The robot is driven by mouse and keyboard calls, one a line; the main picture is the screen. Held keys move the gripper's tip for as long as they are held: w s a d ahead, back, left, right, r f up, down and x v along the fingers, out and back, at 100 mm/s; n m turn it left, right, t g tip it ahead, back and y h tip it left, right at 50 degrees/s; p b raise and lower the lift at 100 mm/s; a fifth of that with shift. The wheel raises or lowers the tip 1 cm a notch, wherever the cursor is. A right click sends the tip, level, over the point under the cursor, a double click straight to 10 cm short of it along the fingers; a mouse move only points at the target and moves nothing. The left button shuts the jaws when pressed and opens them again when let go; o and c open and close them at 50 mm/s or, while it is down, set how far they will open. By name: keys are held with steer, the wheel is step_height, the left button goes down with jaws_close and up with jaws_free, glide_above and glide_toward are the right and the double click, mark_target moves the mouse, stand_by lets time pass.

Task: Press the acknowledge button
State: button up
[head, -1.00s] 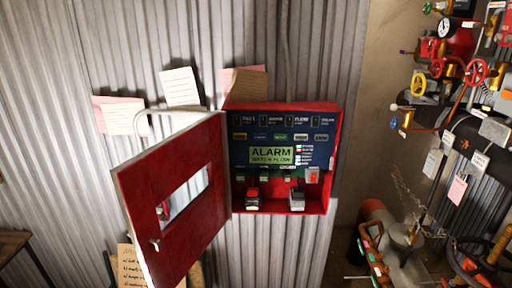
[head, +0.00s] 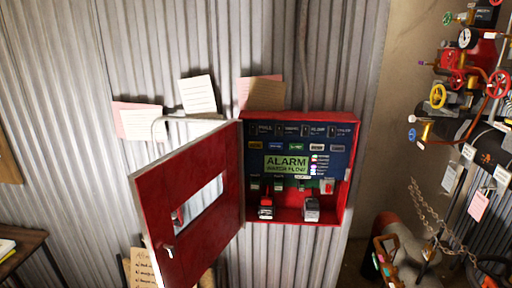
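A red alarm panel box (head: 350,165) hangs on the corrugated wall in the head view. Its red door (head: 190,190) stands open to the left, with a window and a small handle. Inside is a dark blue panel face with a lit green display (head: 287,164) reading ALARM, WATER FLOW. Above the display is a row of small coloured labels or buttons (head: 296,147); their lettering is too small to read, so I cannot tell which is acknowledge. My gripper is not in view.
Paper notes (head: 198,95) are fixed on the wall above the door. At the right are pipes, gauges and coloured valve wheels (head: 498,84), with a hanging chain (head: 428,208). A wooden table (head: 22,250) stands at the lower left.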

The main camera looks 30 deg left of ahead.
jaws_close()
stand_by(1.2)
